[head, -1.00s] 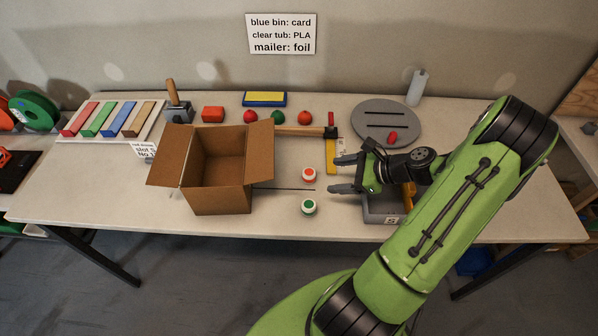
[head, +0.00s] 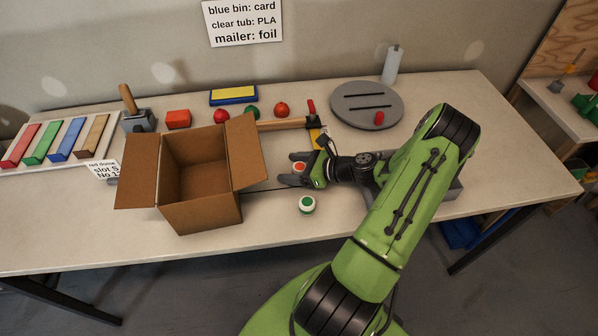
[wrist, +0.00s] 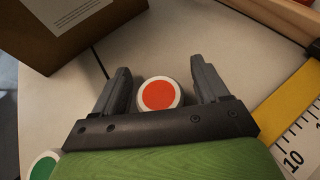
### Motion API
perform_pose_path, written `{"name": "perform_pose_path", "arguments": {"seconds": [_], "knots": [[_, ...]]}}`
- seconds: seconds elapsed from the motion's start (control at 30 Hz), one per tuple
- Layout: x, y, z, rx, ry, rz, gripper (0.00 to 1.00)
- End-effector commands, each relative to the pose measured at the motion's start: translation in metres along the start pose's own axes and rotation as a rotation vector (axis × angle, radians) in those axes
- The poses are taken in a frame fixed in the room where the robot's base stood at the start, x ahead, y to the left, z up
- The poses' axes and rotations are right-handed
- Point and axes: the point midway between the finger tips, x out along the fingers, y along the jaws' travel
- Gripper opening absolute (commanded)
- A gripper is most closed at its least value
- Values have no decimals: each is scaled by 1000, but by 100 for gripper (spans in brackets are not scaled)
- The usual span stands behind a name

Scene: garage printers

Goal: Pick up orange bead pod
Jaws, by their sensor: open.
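The orange bead pod is a small white round pod with an orange top (wrist: 159,94). In the wrist view it sits between the two fingers of my gripper (wrist: 160,88), with a narrow gap on the left and a little room on the right. My gripper is open. In the head view the pod (head: 299,167) shows partly between the fingertips of my gripper (head: 300,172), on the table. A similar pod with a green top (head: 307,204) stands just in front, and its edge shows in the wrist view (wrist: 42,167).
An open cardboard box (head: 200,215) stands left of my gripper. A hammer with a wooden handle (head: 282,124) and a yellow ruler (wrist: 290,108) lie behind and right. A grey round disc (head: 367,104) lies at the back right. Table at the front left is clear.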

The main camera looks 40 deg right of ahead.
Motion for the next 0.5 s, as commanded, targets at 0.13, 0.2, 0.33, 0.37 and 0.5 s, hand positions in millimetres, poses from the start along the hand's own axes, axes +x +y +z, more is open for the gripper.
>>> {"name": "perform_pose_path", "arguments": {"seconds": [0.13, 0.2, 0.33, 0.37, 0.5], "knots": [[0, 0, 0, 0, 1, -1, 74], [0, 0, 0, 0, 1, -1, 68], [0, 0, 1, -1, 1, -1, 48], [0, 0, 1, -1, 1, -1, 43], [0, 0, 1, -1, 1, -1, 22]]}}
